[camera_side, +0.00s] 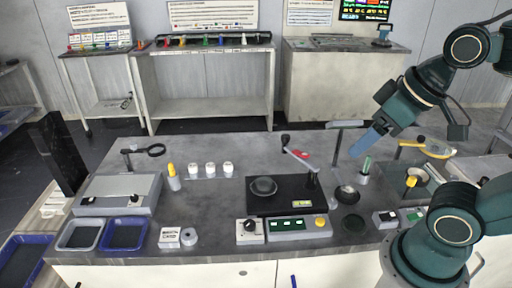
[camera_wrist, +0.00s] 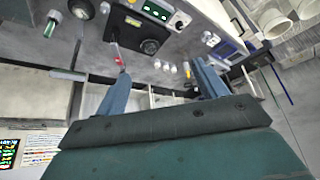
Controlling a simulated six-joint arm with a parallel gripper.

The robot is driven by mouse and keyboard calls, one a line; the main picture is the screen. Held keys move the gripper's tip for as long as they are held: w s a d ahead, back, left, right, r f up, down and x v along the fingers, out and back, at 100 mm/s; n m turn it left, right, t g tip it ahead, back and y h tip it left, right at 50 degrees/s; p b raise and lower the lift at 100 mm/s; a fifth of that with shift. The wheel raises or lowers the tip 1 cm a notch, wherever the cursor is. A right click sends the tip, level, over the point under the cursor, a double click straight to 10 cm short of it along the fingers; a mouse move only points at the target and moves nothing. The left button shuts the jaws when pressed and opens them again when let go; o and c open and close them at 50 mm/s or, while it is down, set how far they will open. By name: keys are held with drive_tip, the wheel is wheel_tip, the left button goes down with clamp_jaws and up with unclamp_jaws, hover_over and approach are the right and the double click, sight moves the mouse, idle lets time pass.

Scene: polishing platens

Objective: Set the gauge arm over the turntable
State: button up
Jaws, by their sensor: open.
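The turntable (camera_side: 264,186) is a small dark disc on a black machine top (camera_side: 285,205) at the middle of the bench. The gauge arm (camera_side: 300,160) is a thin light bar on a dark post (camera_side: 313,180) to the right of the disc. It points back and left, behind the disc, not over it, with a dark knob (camera_side: 285,140) at its far end. In the wrist view, the gauge arm (camera_wrist: 113,45) and turntable (camera_wrist: 149,46) appear upside down. My gripper (camera_side: 356,152) is open and empty, above and right of the gauge arm; both blue fingers show in the wrist view (camera_wrist: 162,69).
A T-topped stand (camera_side: 338,138) and a holder with a green-tipped stick (camera_side: 365,168) stand near my gripper. Three white jars (camera_side: 211,169), a yellow-topped bottle (camera_side: 173,178) and a grey box (camera_side: 118,192) are left. A control panel (camera_side: 286,227) fronts the machine.

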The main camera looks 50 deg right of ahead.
drive_tip(key=shift+c, duration=0.3)
drive_tip(key=c, duration=0.4)
drive_tip(key=w+d+r+m+g, duration=0.15)
drive_tip(key=w+d, duration=0.25)
drive_tip(key=w, duration=0.6)
drive_tip(key=w+d+r+m+g, duration=0.15)
drive_tip(key=w+d, duration=0.25)
drive_tip(key=w, duration=0.5)
drive_tip(key=w+d+f+m+g, duration=0.2)
drive_tip(key=w+d+f+m, duration=0.1)
drive_tip(key=w+d+f, duration=0.8)
drive_tip(key=w+d, duration=0.3)
drive_tip(key=shift+f+g, duration=0.3)
drive_tip(key=shift+f, duration=0.1)
drive_tip(key=shift+d+f, duration=0.1)
drive_tip(key=shift+f, duration=0.05)
